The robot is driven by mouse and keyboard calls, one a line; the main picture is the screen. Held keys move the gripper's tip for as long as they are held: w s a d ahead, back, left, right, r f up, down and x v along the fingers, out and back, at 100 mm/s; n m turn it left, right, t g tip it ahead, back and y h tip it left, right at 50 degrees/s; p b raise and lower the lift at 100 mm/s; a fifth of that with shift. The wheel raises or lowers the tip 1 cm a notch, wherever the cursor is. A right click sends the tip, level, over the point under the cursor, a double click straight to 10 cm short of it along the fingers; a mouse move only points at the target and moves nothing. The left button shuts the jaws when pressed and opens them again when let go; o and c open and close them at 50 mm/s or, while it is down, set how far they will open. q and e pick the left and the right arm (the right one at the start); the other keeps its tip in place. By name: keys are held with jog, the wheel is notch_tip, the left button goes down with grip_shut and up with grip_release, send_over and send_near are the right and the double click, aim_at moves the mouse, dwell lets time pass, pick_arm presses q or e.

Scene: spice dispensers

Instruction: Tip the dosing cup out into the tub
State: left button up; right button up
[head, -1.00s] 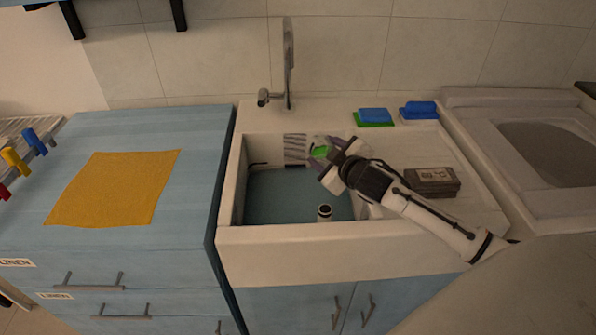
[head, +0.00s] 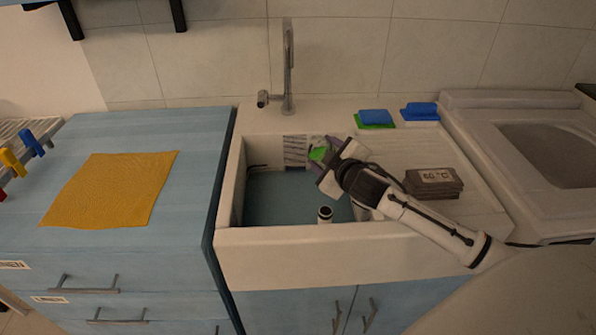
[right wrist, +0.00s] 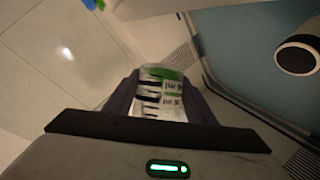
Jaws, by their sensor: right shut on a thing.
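My right gripper (head: 322,152) is shut on a small clear dosing cup with dark scale marks, and green shows in it (head: 317,154). The cup (right wrist: 160,100) also shows between the dark fingers in the right wrist view. The gripper holds it above the back part of the sink tub (head: 231,190), near its back wall. The tub has a blue-grey surface inside (head: 285,200). The cup looks tilted in the head view, but its exact lean is hard to tell. My left gripper is not in view.
A white cylinder with a dark top (head: 325,214) stands in the tub near the front wall. The tap (head: 288,70) rises behind the tub. Brown blocks (head: 433,183) lie on the ribbed drainer to the right, with blue and green sponges (head: 375,118) behind. A yellow cloth (head: 110,190) lies left.

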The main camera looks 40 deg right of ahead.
aim_at(314, 136)
jog(key=shift+r+n+b, duration=0.3)
jog(key=shift+n+b, duration=0.1)
jog(key=shift+b, duration=0.1)
jog(key=shift+a+r+n+t+h+b, duration=0.1)
jog(key=shift+r+n+t+h+b, duration=0.4)
jog(key=shift+n+h+b, duration=0.5)
dwell(0.9)
jog(key=shift+r+n+b, duration=0.45)
jog(key=shift+n+b, duration=0.05)
jog(key=shift+b, duration=0.2)
dwell(0.6)
jog(key=shift+a+r+h, duration=0.1)
jog(key=shift+a+h, duration=0.1)
jog(key=shift+h, duration=0.1)
jog(key=shift+a+r+n+t, duration=0.4)
jog(key=shift+a+n, duration=0.2)
jog(key=shift+n, duration=0.2)
dwell(0.6)
jog(key=shift+a+r+n+t+h, duration=0.2)
jog(key=shift+r+n+h, duration=0.1)
jog(key=shift+n, duration=0.3)
jog(key=shift+a+r+n+t+h, duration=0.2)
jog(key=shift+n+h, duration=0.1)
jog(key=shift+n, duration=0.3)
dwell(1.2)
